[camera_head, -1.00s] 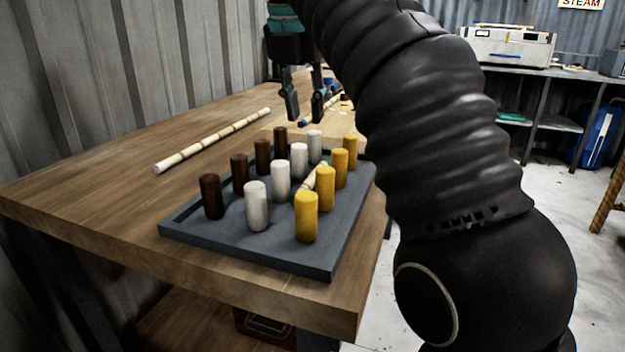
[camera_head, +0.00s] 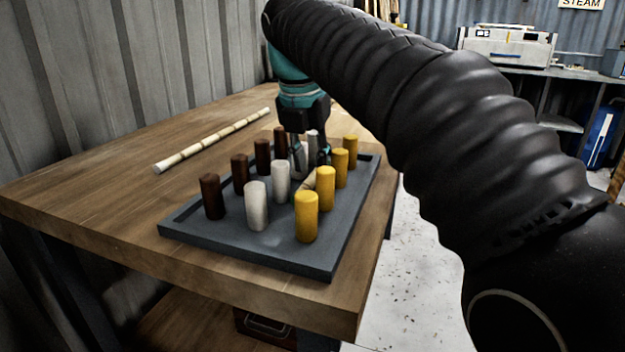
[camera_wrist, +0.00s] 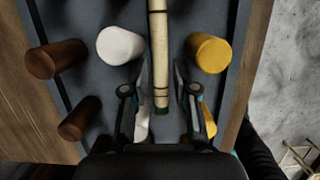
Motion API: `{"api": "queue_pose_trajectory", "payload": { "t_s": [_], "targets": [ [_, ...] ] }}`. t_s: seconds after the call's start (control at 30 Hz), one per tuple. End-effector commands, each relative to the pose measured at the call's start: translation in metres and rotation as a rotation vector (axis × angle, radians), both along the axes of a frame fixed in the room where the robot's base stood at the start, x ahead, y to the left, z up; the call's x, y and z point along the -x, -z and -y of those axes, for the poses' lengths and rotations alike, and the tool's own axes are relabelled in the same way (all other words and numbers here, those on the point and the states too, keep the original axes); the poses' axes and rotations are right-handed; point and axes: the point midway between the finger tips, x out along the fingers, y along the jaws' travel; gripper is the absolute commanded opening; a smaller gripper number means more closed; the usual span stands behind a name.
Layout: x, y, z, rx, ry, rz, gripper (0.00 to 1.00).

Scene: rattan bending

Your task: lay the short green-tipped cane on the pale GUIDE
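The short green-tipped cane (camera_wrist: 159,50) lies between the white and yellow pegs of the grey tray (camera_head: 207,240). Its green end (camera_wrist: 162,111) shows between my fingers in the wrist view, and a small piece of the cane (camera_head: 310,181) shows in the head view. My gripper (camera_wrist: 161,92) is open, with one finger on each side of the cane and a gap on both sides. In the head view my gripper (camera_head: 310,163) is down among the pegs at the tray's far half. I cannot make out the pale GUIDE; my arm hides part of the table behind.
Brown pegs (camera_head: 211,197), white pegs (camera_head: 257,205) and yellow pegs (camera_head: 306,215) stand in rows close around my gripper. A longer pale cane (camera_head: 212,141) lies on the wooden table (camera_head: 110,195) to the left. The table's left part is otherwise clear.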

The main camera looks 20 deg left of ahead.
Motion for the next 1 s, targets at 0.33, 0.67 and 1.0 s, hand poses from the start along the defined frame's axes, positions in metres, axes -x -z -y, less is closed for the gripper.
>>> {"api": "queue_pose_trajectory", "payload": {
  "t_s": [0.33,0.67,1.0],
  "targets": [
    [-0.007,0.027,0.001,-0.001,0.000,0.000,0.28],
    [-0.007,0.027,0.000,-0.001,0.000,0.001,0.00],
    [-0.007,0.025,0.000,-0.001,0.000,0.001,0.00]
  ]
}}
